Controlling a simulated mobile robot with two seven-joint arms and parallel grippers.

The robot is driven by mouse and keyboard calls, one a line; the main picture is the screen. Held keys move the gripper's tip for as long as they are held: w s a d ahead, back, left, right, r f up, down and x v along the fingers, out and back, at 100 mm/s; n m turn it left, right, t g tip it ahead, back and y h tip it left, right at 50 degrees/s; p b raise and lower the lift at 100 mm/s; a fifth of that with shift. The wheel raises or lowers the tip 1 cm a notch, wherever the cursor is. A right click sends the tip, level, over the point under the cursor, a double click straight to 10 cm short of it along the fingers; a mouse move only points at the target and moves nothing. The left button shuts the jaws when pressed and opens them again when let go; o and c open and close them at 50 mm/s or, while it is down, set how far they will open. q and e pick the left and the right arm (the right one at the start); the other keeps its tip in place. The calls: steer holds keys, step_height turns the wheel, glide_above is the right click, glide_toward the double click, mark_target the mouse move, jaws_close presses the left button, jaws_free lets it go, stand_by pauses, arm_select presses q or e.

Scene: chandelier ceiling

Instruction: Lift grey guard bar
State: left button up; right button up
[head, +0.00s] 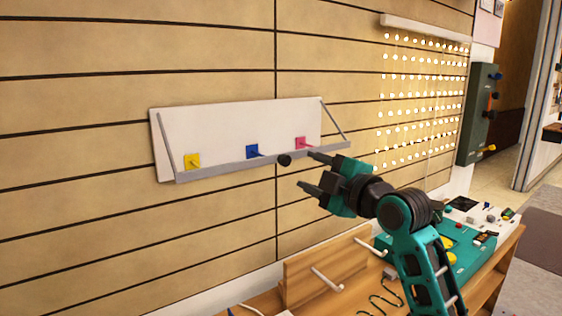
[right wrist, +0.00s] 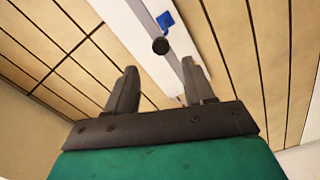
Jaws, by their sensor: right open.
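The grey guard bar (head: 228,166) runs along the lower front of a white wall panel (head: 240,122), with a slanted grey side arm at each end. A dark round knob (head: 284,160) sticks out from the bar. Behind the bar are a yellow switch (head: 192,161), a blue switch (head: 253,151) and a pink-red switch (head: 301,143). My right gripper (head: 309,171) is open and empty, just right of the knob and apart from it. In the right wrist view the knob (right wrist: 160,46) lies beyond the open fingers, with the bar (right wrist: 150,25) behind it. My left gripper is out of view.
A lit bead curtain (head: 420,95) hangs on the wall to the right, beside a dark green panel (head: 478,115). Below is a wooden bench (head: 330,262) with pegs and a green board (head: 470,250) with small parts. The wall left of the panel is clear.

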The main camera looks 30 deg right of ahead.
mark_target(287, 161)
steer(key=w, duration=0.3)
steer(key=w+a, duration=0.1)
steer(key=w, duration=0.7)
steer(key=shift+w+a, duration=0.15)
steer(key=shift+a, duration=0.2)
jaws_close()
